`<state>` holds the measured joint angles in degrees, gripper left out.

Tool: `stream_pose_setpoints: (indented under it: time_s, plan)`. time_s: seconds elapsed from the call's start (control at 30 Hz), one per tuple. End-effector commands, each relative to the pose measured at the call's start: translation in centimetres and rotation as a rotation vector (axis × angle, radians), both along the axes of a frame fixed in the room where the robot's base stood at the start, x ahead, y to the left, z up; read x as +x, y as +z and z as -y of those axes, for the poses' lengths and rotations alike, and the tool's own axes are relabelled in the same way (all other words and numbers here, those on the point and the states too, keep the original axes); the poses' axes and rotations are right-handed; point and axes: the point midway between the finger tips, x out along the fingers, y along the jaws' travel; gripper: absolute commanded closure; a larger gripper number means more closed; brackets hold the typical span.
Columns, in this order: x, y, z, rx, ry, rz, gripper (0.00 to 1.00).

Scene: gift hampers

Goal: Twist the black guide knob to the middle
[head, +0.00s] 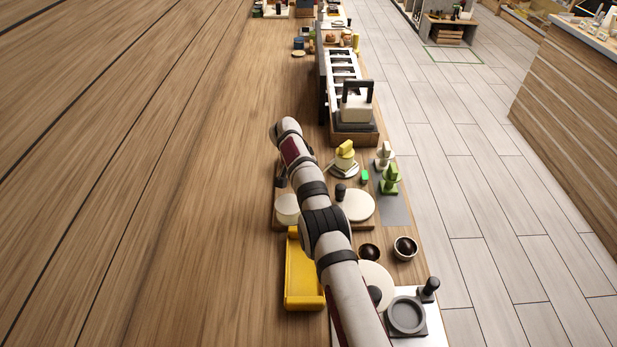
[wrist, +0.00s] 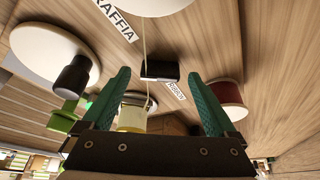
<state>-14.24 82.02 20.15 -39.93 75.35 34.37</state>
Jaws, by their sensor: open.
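A black block-shaped knob (wrist: 161,71) stands on a wooden board between the printed label RAFFIA (wrist: 116,17) and a second small label (wrist: 176,92). It looks like the guide knob; its exact turn is hard to read. My gripper (wrist: 160,75) is open, its two teal fingers apart on either side of the knob in the wrist view, with nothing held. Whether a finger touches the knob cannot be told. A pale cord (wrist: 146,45) runs past the knob's left side. In the head view my arm hides this spot.
A white disc (wrist: 40,45) with a black cylinder (wrist: 73,75) lies left in the wrist view, and a dark red spool (wrist: 229,95) right. In the head view, a yellow tray (head: 303,278), a cream disc (head: 359,207) and green blocks (head: 390,180) crowd around my arm.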

Motion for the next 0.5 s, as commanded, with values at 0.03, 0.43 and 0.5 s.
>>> stream_pose_setpoints:
  time_s: [0.03,0.43,0.5]
  plan:
    - [0.03,-0.18,0.05,0.0,0.0,0.0,0.07]
    - [0.05,-0.25,0.06,0.0,0.001,-0.001,0.31]
    - [0.04,-0.24,0.06,0.0,0.001,-0.001,0.44]
